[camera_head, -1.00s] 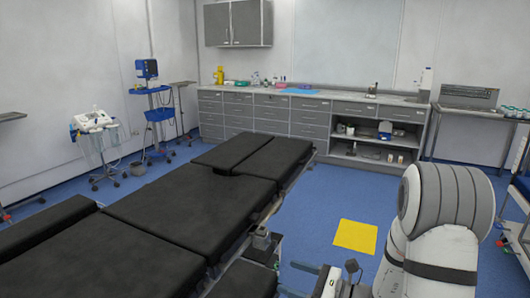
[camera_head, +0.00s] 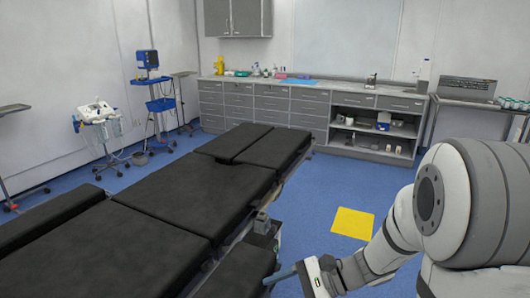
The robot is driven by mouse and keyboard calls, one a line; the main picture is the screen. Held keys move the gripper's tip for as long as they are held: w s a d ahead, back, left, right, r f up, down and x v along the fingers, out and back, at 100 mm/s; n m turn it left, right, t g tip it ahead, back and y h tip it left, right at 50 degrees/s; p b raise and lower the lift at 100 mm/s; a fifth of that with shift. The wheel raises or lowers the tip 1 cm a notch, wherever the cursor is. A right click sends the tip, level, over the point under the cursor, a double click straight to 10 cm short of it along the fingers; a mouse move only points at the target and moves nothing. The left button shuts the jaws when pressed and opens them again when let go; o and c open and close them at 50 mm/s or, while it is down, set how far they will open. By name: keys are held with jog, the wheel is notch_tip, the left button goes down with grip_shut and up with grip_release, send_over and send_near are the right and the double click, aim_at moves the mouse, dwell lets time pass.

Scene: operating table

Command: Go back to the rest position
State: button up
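My white and grey arm fills the lower right of the head view. My gripper (camera_head: 282,277) is at the bottom edge, right of the black padded operating table (camera_head: 170,205) and close to its near side in the picture. One grey-blue finger shows, pointing left toward the table. The other finger is not clearly visible, so its opening cannot be told. No held object shows. Whether the finger touches the table edge is unclear.
A yellow square (camera_head: 352,223) lies on the blue floor, beyond my arm. Grey cabinets (camera_head: 270,110) line the back wall. A blue monitor stand (camera_head: 160,105) and a white device cart (camera_head: 97,112) stand at left. A side table (camera_head: 478,103) stands back right.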

jog(key=s+d+r+n+t+h+p, duration=0.3)
jog(key=s+d+r+n+h+p, duration=0.1)
jog(key=s+d+r+n+h, duration=0.3)
jog(key=d+r+n+h, duration=0.2)
jog(key=d+n+h, duration=0.2)
jog(key=n+h, duration=0.2)
jog(key=shift+s+d, duration=0.3)
jog(key=shift+d, duration=0.1)
jog(key=shift+c, duration=0.3)
dwell(0.9)
